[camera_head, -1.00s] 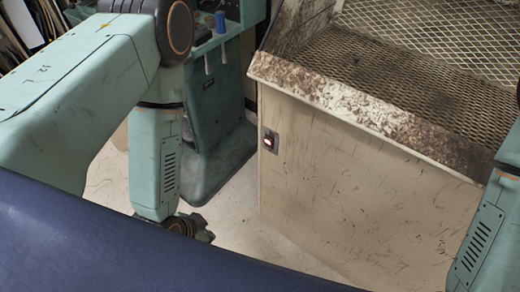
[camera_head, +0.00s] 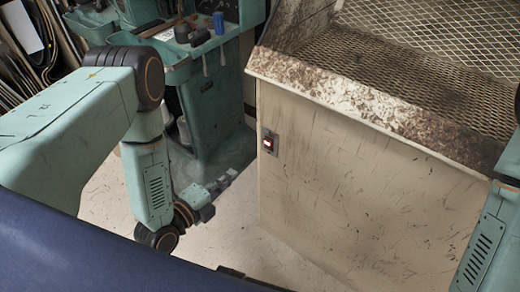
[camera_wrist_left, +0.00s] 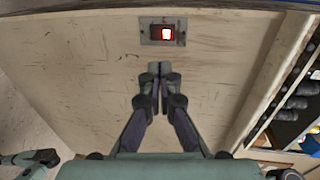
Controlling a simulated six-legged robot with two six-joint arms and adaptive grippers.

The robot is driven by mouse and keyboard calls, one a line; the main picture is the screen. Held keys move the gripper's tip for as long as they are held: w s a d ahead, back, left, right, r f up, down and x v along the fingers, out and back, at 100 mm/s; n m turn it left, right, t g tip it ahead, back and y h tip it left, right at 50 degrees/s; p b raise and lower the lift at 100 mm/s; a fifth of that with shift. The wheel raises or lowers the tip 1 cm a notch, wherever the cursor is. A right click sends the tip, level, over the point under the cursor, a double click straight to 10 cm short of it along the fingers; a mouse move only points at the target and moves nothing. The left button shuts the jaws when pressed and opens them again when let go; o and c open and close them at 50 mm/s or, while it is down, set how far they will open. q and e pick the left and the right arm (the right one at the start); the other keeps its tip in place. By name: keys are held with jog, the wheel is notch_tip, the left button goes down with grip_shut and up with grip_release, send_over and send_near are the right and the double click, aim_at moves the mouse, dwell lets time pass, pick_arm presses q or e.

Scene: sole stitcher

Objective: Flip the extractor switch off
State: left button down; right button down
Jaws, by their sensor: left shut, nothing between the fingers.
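The extractor switch (camera_head: 268,143) is a small rocker on a grey plate on the left part of the cream cabinet front. It glows red-white. In the left wrist view the switch (camera_wrist_left: 162,32) is near the top centre, with its lit part to the right. My left gripper (camera_head: 231,175) is low and left of the switch in the head view, apart from the panel. In the left wrist view its closed fingertips (camera_wrist_left: 160,68) point at the panel just below the switch, with nothing between them. My right gripper is not identifiable; only its arm shows at the right edge.
The cream cabinet (camera_head: 350,190) has a dirty ledge (camera_head: 350,95) and metal mesh above. A teal machine (camera_head: 215,110) with tools stands behind my left arm. Bare floor (camera_head: 235,235) lies between it and the cabinet. Shelves (camera_wrist_left: 295,100) show at right in the wrist view.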

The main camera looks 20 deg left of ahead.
aim_at(267, 143)
pick_arm(q)
jog(key=shift+w, duration=0.1)
jog(key=b+x, duration=0.1)
jog(key=x, duration=0.3)
jog(key=b+x, duration=0.1)
jog(key=x, duration=0.3)
jog(key=b+x, duration=0.1)
jog(key=x, duration=0.4)
jog(key=shift+r, duration=0.4)
jog(key=shift+w+d+r+b, duration=0.1)
jog(key=shift+w+d+b, duration=0.1)
jog(key=shift+w+b, duration=0.15)
jog(key=shift+w, duration=0.1)
jog(key=shift+w+d+r+p, duration=0.15)
jog(key=shift+w+r+p, duration=0.1)
jog(key=shift+w+p, duration=0.1)
jog(key=shift+s+f, duration=0.1)
